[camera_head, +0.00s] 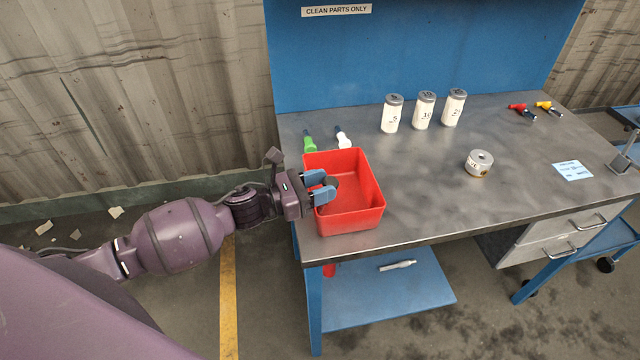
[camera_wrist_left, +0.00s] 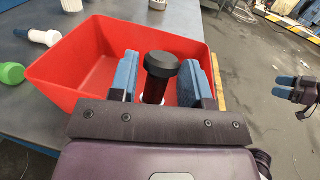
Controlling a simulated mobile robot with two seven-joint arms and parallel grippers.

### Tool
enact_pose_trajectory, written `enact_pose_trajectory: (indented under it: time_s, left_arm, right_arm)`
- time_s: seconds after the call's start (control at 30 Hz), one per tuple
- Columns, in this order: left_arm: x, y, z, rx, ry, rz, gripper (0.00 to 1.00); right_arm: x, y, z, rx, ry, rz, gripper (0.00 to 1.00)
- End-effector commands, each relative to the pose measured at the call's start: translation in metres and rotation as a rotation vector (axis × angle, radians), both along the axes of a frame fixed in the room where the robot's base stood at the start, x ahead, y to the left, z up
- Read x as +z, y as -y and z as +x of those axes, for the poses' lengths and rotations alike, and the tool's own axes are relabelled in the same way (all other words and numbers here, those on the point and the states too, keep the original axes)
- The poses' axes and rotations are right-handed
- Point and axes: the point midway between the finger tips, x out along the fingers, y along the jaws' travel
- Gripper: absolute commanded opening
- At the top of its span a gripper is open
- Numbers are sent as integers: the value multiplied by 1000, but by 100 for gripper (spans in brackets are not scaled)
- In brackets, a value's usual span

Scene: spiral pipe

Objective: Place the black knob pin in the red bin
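The red bin (camera_head: 366,217) stands at the left front of the grey workbench, open at the top. My left gripper (camera_head: 326,187) reaches in from the left over the bin's left side. The black knob pin (camera_head: 333,182) is between its blue fingertips, above the bin floor. In the left wrist view the pin (camera_wrist_left: 160,66) stands about upright, wide knob up and thinner stem down, with the fingers on both sides at the knob. The stem's lower end is hidden behind the gripper body. My right gripper (camera_wrist_left: 296,90) shows small at the right edge of the left wrist view, away from the bench.
A green-handled piece (camera_head: 310,143) and a white-handled piece (camera_head: 343,140) lie behind the bin. Three white canisters (camera_head: 424,111) stand farther back. A metal ring-shaped part (camera_head: 479,163) sits mid-bench. Red and yellow pieces (camera_head: 533,110) lie at the far right.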

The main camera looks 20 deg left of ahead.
Motion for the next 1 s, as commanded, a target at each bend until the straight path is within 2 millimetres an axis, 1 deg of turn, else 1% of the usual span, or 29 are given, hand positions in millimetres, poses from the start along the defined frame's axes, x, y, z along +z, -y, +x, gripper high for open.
enact_pose_trajectory:
  time_s: [0.03,0.2,0.33,0.47,0.53,0.73,1.0]
  left_arm:
    - [-14,-3,-3,10,-24,10,56]
    - [-14,-3,-3,11,-24,10,56]
    - [-10,-3,-3,11,-24,10,56]
    - [2,-3,-3,11,-23,11,56]
    - [-3,-13,-11,14,-25,12,56]
    - [-1,-40,-38,11,-20,9,56]
    - [2,-71,-69,8,-15,7,56]
  right_arm:
    - [-3,0,-2,-2,-6,0,67]
    - [-7,1,-7,-4,-18,0,67]
    - [-4,1,-8,-4,-19,0,67]
    - [8,1,-6,-3,-14,-1,67]
    - [5,1,-5,-3,-9,0,67]
    - [3,0,3,2,6,-1,67]
    - [-4,0,2,3,2,-2,67]
